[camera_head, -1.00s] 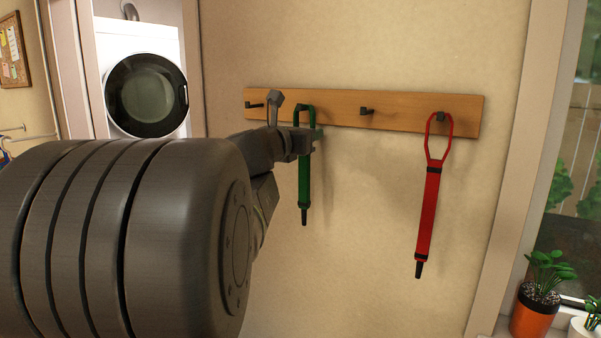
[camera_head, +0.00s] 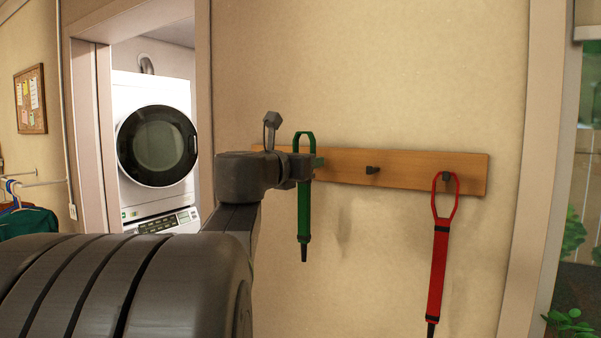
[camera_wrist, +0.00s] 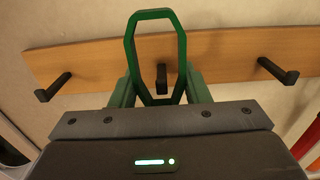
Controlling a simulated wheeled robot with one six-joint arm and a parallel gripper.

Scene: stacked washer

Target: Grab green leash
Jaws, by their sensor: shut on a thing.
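The green leash (camera_head: 304,212) hangs upright in front of the wall rack, its strap and dark tip pointing down. My gripper (camera_head: 305,168) is shut on it just below its loop. The loop stands above the rack's top edge. In the wrist view the loop of the green leash (camera_wrist: 131,50) rises between the fingers of my gripper (camera_wrist: 158,92). A dark hook (camera_wrist: 161,76) shows through the loop's opening; I cannot tell whether it still passes through. My wrist hides part of the rack's left end in the head view.
The wooden rack (camera_head: 412,172) has a bare hook (camera_head: 372,170) right of the green leash. A red leash (camera_head: 437,265) hangs at its right end. A white washer (camera_head: 158,90) stands in the doorway at left. A window is at the right edge.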

